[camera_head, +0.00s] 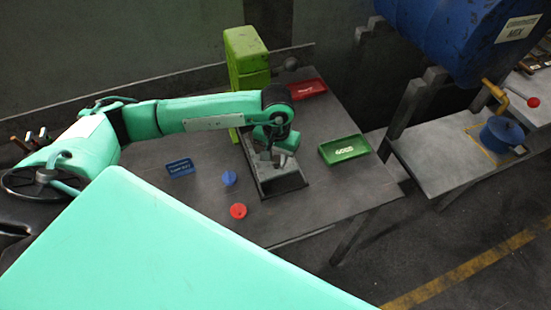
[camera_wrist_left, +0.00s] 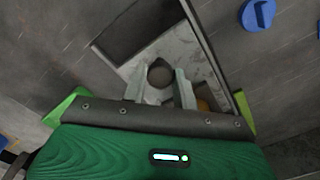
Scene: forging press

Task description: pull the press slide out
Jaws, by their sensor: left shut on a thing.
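The green press (camera_head: 247,62) stands at the back of the table. My left gripper (camera_head: 271,156) reaches down over the slide from above. In the left wrist view the slide (camera_wrist_left: 196,48) shows a dark round knob (camera_wrist_left: 160,73) on top. The left gripper's fingers (camera_wrist_left: 160,90) stand on either side of this knob and are shut on it. My right gripper is in neither view.
A blue disc (camera_head: 229,178), a red disc (camera_head: 238,211) and a blue sign (camera_head: 180,168) lie left of the track. A green GOOD tray (camera_head: 345,149) and a red tray (camera_head: 307,88) are to the right. A blue drum (camera_head: 455,35) stands over another bench.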

